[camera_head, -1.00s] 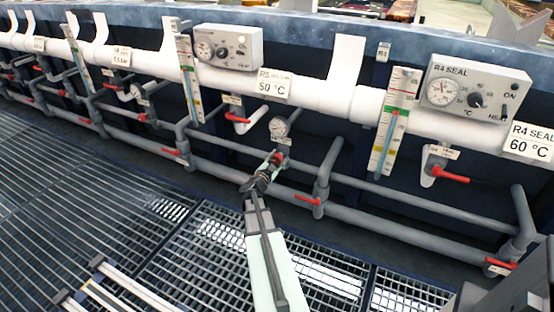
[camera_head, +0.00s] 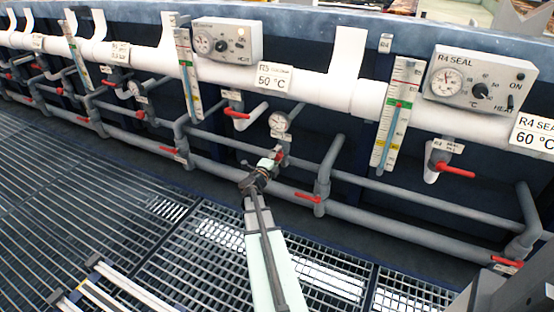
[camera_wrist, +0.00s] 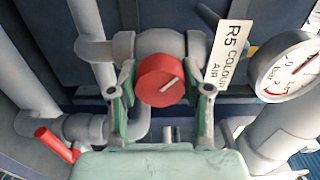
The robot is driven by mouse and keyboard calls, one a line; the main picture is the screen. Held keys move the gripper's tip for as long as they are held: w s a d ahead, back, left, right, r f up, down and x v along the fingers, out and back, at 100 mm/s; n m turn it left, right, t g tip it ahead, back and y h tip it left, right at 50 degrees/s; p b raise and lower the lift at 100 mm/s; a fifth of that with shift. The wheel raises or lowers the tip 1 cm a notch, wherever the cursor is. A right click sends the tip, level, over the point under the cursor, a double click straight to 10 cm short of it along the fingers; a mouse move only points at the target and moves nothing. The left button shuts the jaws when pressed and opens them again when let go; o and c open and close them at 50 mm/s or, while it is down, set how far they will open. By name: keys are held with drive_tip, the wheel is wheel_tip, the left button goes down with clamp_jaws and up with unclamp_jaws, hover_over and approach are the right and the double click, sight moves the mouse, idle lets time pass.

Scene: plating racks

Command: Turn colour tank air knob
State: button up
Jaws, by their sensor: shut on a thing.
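The red colour tank air knob (camera_wrist: 160,80) sits on a grey valve body in the wrist view, with a white mark slanting up to the right. A tag beside it reads "R5 COLOUR AIR" (camera_wrist: 231,55). My gripper (camera_wrist: 162,92) has one finger on each side of the knob and is shut on it. In the head view my gripper (camera_head: 266,167) reaches the pipes below the R5 heater box, and a bit of the red knob (camera_head: 280,157) shows there. The finger contact is too small to see in that view.
A round bar gauge (camera_wrist: 287,68) stands close right of the knob; it also shows in the head view (camera_head: 279,122). A red lever (camera_wrist: 55,143) is at lower left. Grey pipes surround the valve. The grating floor (camera_head: 130,220) is mostly clear.

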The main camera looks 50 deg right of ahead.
drive_tip(key=m+b, duration=0.3)
drive_tip(key=m, duration=0.1)
drive_tip(key=shift+f+m, duration=0.15)
drive_tip(key=shift+m, duration=0.15)
drive_tip(key=m+b, duration=0.2)
drive_tip(key=m, duration=0.1)
drive_tip(key=shift+m+b, duration=0.3)
drive_tip(key=shift+m, duration=0.1)
drive_tip(key=m+b, duration=0.4)
drive_tip(key=m, duration=0.1)
drive_tip(key=shift+m+b, duration=1.2)
drive_tip(key=shift+m, duration=0.5)
drive_tip(key=shift+r, duration=0.2)
drive_tip(key=o, duration=1.2)
drive_tip(key=shift+c, duration=0.2)
drive_tip(key=shift+a, duration=0.1)
